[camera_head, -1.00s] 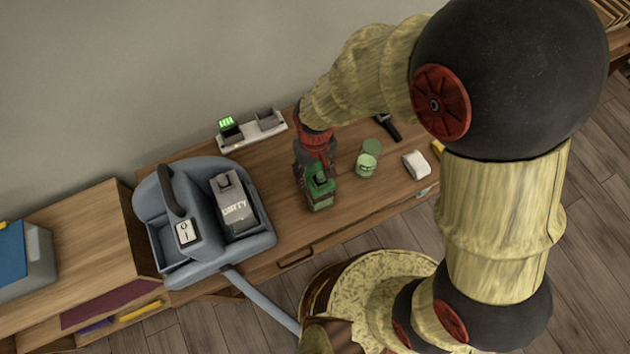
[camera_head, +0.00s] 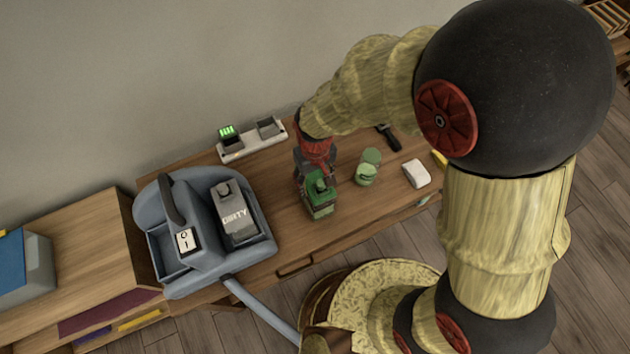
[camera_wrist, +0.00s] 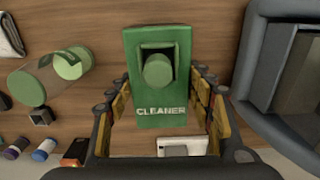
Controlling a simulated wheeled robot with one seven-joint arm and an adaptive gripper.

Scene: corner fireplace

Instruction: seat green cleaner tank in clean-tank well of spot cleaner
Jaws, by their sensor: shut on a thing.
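The green cleaner tank (camera_head: 320,197) is upright, with its cap and CLEANER label showing in the wrist view (camera_wrist: 160,85). My gripper (camera_head: 315,170) is shut on the tank, with a finger on each side of it. I cannot tell whether the tank touches the table. The blue-grey spot cleaner (camera_head: 205,262) stands to the left of the tank. The grey DIRTY tank (camera_head: 234,212) sits in its right side. The open well (camera_head: 163,258) on its left side looks empty, partly hidden by the handle block. The spot cleaner's edge shows in the wrist view (camera_wrist: 262,70).
A charger with a green light (camera_head: 252,142) stands at the back of the wooden table. The spot cleaner's hose (camera_head: 258,307) hangs off the front.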

